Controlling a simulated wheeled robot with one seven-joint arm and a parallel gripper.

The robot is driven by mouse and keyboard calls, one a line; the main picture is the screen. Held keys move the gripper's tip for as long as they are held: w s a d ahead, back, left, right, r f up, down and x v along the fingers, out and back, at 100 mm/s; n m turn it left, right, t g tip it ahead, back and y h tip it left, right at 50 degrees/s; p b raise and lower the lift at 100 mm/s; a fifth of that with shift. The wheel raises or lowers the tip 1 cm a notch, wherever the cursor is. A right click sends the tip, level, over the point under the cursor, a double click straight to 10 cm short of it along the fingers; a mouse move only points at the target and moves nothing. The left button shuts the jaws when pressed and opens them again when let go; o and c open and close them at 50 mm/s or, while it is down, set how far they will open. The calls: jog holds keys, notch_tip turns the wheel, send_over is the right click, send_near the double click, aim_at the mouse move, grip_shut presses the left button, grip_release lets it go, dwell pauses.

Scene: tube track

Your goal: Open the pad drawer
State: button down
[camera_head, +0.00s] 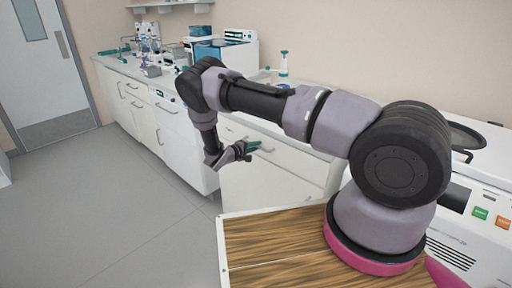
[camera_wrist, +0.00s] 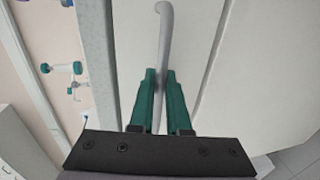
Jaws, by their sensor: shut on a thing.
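The pad drawer has a plain pale front (camera_wrist: 192,45) with a grey bar handle (camera_wrist: 164,25), seen close in the wrist view. My gripper (camera_wrist: 160,75) has its two green fingers on either side of the handle and is shut on it. In the head view my gripper (camera_head: 254,147) is at the upper part of the white cabinet (camera_head: 265,185), below the counter. I cannot tell from these views whether the drawer front stands out from the cabinet.
A wood-topped surface (camera_head: 265,245) lies in front, under my arm's base. More white cabinets (camera_head: 135,108) run along the wall to the left. Lab equipment, including a blue and white device (camera_head: 224,52), stands on the counter. The grey floor (camera_head: 120,205) at left is clear.

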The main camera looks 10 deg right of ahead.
jog(key=f+v, duration=0.2)
jog(key=v, duration=1)
jog(key=a+f+v, duration=0.1)
jog(key=f+v, duration=0.2)
jog(key=v, duration=1)
jog(key=shift+s+a, duration=0.25)
jog(key=shift+s, duration=0.3)
jog(key=shift+f, duration=0.15)
jog(key=c, duration=1.2)
grip_release()
jog(key=shift+o, duration=0.2)
jog(key=v, duration=1)
jog(key=shift+s+a, duration=0.2)
jog(key=shift+a, duration=0.15)
